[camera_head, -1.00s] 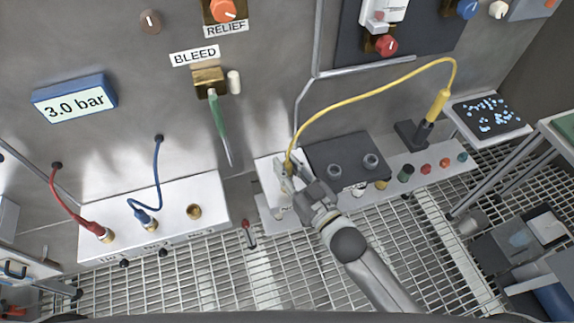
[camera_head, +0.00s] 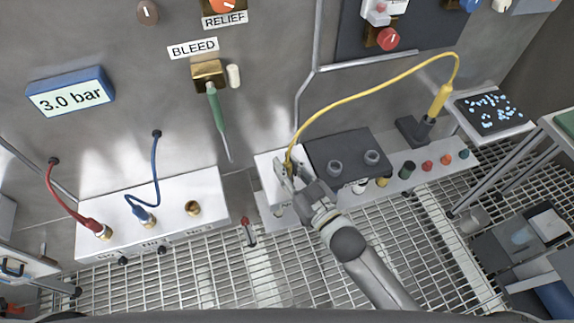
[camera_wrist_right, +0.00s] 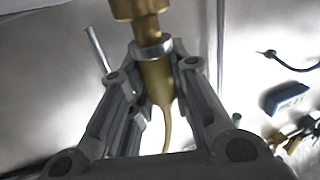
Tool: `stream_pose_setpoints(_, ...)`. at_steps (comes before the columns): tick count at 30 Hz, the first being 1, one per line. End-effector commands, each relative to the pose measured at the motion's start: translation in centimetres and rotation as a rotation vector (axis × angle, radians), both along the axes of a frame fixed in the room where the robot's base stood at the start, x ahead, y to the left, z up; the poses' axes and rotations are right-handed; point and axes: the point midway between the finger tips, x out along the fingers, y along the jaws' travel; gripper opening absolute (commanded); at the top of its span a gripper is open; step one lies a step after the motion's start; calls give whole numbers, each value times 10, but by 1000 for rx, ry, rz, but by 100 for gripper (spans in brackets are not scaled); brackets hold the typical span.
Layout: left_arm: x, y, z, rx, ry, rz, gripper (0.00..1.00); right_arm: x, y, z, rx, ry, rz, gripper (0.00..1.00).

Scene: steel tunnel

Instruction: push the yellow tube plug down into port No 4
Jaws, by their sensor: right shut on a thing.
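My right gripper (camera_head: 286,176) is at the white block (camera_head: 266,168) left of the dark panel in the head view. It is shut on the yellow tube plug (camera_wrist_right: 156,82), which shows between the fingers in the right wrist view. A grey collar ring (camera_wrist_right: 152,47) is at the plug's end, in line with a brass fitting (camera_wrist_right: 137,12) and seemingly touching it. I cannot tell how deep the plug sits. In the head view the gripper hides the port and most of its label. The yellow tube (camera_head: 370,92) arches from the plug to the right. My left gripper is not in view.
The tube's other end is at a yellow fitting (camera_head: 439,100) in a dark holder (camera_head: 413,131). The dark panel (camera_head: 345,148) with two round fittings stands right beside my gripper. A white block with red (camera_head: 93,226) and blue plugs (camera_head: 141,213) is at left, with an open brass port (camera_head: 193,208).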

Motion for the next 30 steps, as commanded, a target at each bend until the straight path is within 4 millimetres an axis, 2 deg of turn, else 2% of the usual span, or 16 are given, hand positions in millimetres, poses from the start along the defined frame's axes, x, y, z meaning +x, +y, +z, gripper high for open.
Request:
stream_pose_setpoints(18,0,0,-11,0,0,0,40,0,0,-16,1,0,0,0)
stream_pose_setpoints(19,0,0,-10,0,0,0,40,0,0,-15,1,-2,0,22)
stream_pose_setpoints(24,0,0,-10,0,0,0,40,0,0,-15,1,-1,0,43)
stream_pose_setpoints(30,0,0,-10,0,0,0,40,0,0,-15,1,-1,0,44)
